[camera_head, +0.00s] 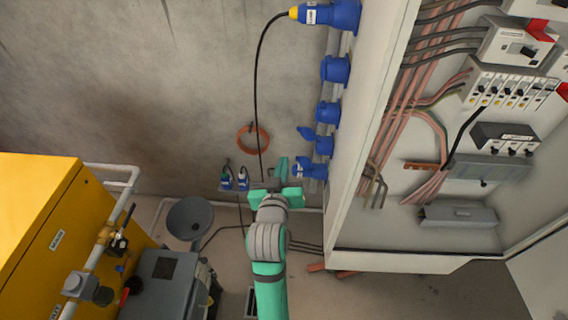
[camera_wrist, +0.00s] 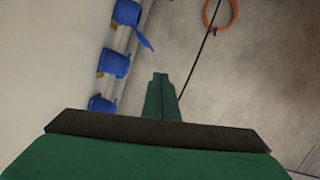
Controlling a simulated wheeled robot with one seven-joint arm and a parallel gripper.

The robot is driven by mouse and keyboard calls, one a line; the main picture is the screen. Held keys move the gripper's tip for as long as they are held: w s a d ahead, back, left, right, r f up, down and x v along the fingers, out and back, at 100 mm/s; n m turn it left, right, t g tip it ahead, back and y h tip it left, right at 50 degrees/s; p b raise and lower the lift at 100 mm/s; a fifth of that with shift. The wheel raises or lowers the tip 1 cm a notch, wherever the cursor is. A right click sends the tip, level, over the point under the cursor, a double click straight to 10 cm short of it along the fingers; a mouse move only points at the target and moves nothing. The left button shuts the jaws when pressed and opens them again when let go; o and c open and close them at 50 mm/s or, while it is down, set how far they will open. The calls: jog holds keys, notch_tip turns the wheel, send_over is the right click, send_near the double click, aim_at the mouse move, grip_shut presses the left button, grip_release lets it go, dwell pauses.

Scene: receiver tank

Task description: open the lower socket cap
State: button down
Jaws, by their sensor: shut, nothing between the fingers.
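Several blue sockets run down the left side of the cabinet in the head view. The lowest socket (camera_head: 312,169) is right beside my gripper (camera_head: 283,167), just to its right. A flap sticks out at its left; how far its cap is open is unclear. The socket above it (camera_head: 323,145) has a cap (camera_head: 305,132) sticking out to the left. In the wrist view, my gripper (camera_wrist: 161,78) is shut and empty, its green fingers together. Blue sockets (camera_wrist: 115,63) stand to its left, one with a flap (camera_wrist: 143,38) standing out. No contact with a socket is visible.
The open cabinet (camera_head: 365,130) with wiring stands at the right. A black cable (camera_head: 258,80) hangs from the top plug past an orange ring (camera_head: 253,138). Small blue plugs (camera_head: 242,178), a grey funnel (camera_head: 190,217) and a yellow machine (camera_head: 50,220) are at the left.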

jog(key=shift+s, duration=0.3)
